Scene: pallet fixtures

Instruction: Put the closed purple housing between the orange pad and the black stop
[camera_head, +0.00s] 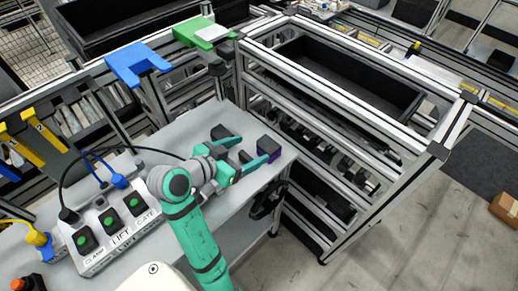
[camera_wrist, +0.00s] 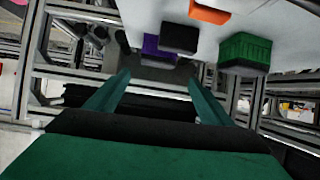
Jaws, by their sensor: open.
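A block with a dark top and a purple side, apparently the purple housing (camera_head: 270,157), stands near the right end of the grey table. In the wrist view, purple (camera_wrist: 150,44) shows beside a black block (camera_wrist: 179,38); I cannot tell whether that block is the stop or part of the housing. The orange pad (camera_wrist: 209,12) shows at the top of the wrist view; I cannot make it out in the head view. My gripper (camera_head: 253,151) is open, its fingers low over the table close to the housing. Both fingers (camera_wrist: 158,82) show apart in the wrist view, with nothing clearly held.
A green ribbed block (camera_wrist: 245,50) stands right of the black block in the wrist view. A control box (camera_head: 115,225) with several buttons and cables is on the table's left. Blue (camera_head: 138,63) and green (camera_head: 205,32) fixtures stand behind. A metal rack (camera_head: 345,105) borders the table's right end.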

